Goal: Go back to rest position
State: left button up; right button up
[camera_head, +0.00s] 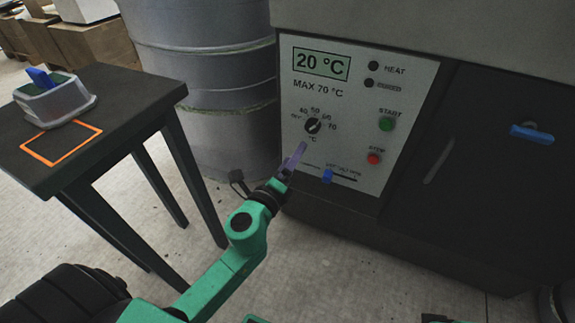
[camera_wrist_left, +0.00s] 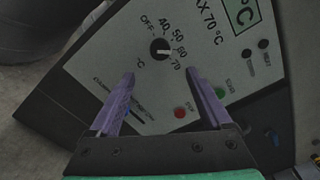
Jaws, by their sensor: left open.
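My left gripper (camera_head: 297,160) is in front of the lower left part of the white control panel (camera_head: 345,110). In the left wrist view the gripper (camera_wrist_left: 160,76) has its two purple fingers apart with nothing between them. The black temperature knob (camera_head: 313,125) is just above the fingertips in the head view. The knob also shows beyond the fingertips in the left wrist view (camera_wrist_left: 160,47). I cannot tell whether the fingers touch the panel. The display (camera_head: 321,64) reads 20 °C. My right gripper is not in view.
A blue slider (camera_head: 327,176) sits low on the panel, near the fingers. Green start (camera_head: 387,124) and red stop (camera_head: 375,158) buttons are to the right. A dark table (camera_head: 105,125) carries a grey mould (camera_head: 62,104) beside an orange outline. A grey drum (camera_head: 205,50) stands behind.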

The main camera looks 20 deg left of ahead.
pick_arm(q)
jog(key=s, duration=0.3)
jog(key=shift+a, duration=0.1)
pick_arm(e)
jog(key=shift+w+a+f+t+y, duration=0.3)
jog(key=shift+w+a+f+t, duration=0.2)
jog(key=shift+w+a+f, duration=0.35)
